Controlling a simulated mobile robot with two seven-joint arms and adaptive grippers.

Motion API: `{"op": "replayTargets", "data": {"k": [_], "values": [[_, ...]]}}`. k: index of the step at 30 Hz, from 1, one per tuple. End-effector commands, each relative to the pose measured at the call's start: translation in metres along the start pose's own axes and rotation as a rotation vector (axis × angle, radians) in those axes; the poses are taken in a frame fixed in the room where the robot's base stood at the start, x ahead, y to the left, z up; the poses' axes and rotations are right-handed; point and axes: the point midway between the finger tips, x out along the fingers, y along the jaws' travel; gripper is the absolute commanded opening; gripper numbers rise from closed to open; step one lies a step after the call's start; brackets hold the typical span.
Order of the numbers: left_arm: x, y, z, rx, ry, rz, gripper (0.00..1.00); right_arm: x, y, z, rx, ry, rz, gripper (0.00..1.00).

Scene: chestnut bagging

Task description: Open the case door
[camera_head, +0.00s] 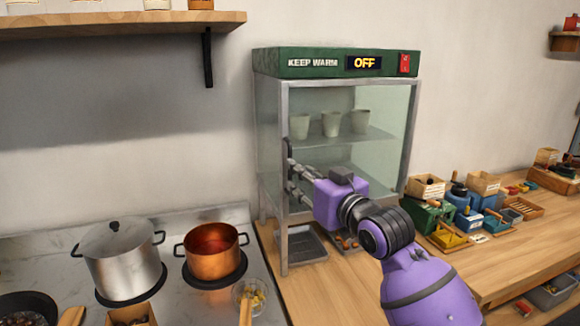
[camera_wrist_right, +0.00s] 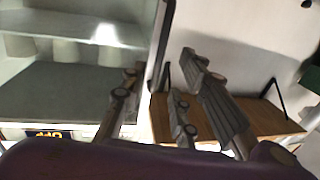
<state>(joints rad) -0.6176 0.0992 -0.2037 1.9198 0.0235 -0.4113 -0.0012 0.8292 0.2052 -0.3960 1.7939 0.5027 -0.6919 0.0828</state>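The warming case (camera_head: 337,62) has a green top marked KEEP WARM and a display reading OFF. Its glass door (camera_head: 385,108) looks shut in the head view. A dark handle (camera_head: 289,150) shows at the door's left edge. My purple right gripper (camera_head: 292,180) is in front of the case's left edge, just below the visible part of the handle. In the right wrist view, its fingers (camera_wrist_right: 155,100) are spread, with a dark upright bar, seemingly the handle, near the gap between them. I cannot tell whether they touch it. My left gripper is not in view.
Pale cups (camera_head: 331,124) stand on the upper shelf inside the case. A steel pot (camera_head: 122,262) and a copper pot (camera_head: 213,252) stand on the left. A metal tray (camera_head: 304,245) lies low in the case. Small coloured boxes (camera_head: 470,205) crowd the counter at right.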

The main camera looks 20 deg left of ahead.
Motion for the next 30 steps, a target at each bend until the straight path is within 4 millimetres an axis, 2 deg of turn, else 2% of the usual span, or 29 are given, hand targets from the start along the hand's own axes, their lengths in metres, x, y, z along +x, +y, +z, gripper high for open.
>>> {"op": "replayTargets", "data": {"k": [6, 12, 17, 24, 30], "values": [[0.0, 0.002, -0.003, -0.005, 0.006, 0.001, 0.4, 0.036, -0.001, -0.003, -0.001, 0.003, 0.0, 0.28], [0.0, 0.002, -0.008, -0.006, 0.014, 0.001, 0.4, 0.06, 0.0, -0.003, -0.002, 0.003, 0.001, 0.28], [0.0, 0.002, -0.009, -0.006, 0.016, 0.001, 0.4, 0.068, 0.0, -0.003, -0.002, 0.004, 0.001, 0.28], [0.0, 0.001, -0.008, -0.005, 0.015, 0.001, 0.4, 0.068, 0.0, -0.002, -0.002, 0.003, 0.001, 0.28], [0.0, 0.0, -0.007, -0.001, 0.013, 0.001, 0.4, 0.068, 0.0, -0.002, -0.002, 0.003, 0.001, 0.02]]}}
